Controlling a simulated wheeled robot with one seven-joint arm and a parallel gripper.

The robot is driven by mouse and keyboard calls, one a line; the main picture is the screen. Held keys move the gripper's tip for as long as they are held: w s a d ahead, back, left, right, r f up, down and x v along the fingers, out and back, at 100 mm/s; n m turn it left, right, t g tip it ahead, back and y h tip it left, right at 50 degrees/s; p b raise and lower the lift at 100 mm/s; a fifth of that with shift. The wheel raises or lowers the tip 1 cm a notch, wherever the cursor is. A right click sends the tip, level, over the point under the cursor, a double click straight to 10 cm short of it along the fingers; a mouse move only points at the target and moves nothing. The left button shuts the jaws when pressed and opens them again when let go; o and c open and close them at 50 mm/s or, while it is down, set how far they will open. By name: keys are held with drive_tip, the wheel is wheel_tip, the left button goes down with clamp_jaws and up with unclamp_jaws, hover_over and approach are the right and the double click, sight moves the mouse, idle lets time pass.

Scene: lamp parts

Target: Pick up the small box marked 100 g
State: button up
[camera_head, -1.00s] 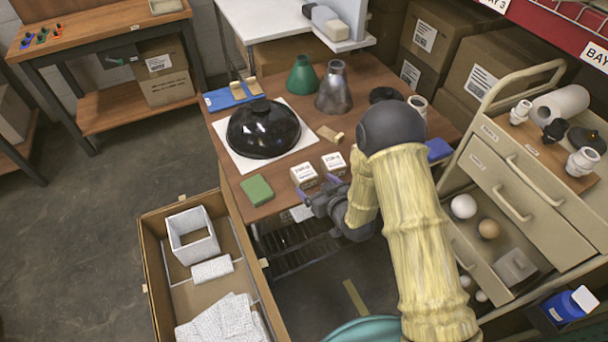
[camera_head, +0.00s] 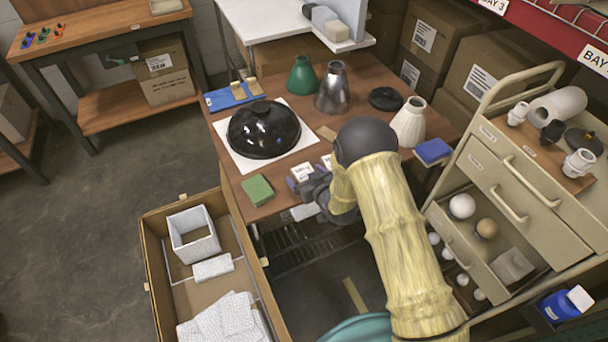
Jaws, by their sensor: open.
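Two small white-topped boxes with tiny print sit side by side near the front of the wooden workbench. The left box (camera_head: 302,171) shows its top just beyond my gripper. The right box (camera_head: 327,160) is mostly hidden behind my gripper and arm. The print is too small to tell which is marked 100 g. My gripper (camera_head: 306,177) is open, its fingers spread to either side of the left box's near side. I cannot tell whether they touch it.
A green block (camera_head: 257,190) lies left of my gripper. Behind are a black dome shade (camera_head: 263,130) on a white sheet and a metal cone (camera_head: 333,90). A white cone (camera_head: 408,122) and blue block (camera_head: 433,152) stand right. An open carton (camera_head: 160,290) is front left.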

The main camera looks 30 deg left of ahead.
sight(304, 172)
drive_tip(key=shift+x, duration=0.85)
drive_tip(key=shift+d, duration=0.1)
drive_tip(key=c, duration=1.1)
drive_tip(key=shift+r, duration=0.15)
wheel_tip(304, 172, up, 10)
drive_tip(key=shift+f+b, duration=0.1)
drive_tip(key=shift+b, duration=0.3)
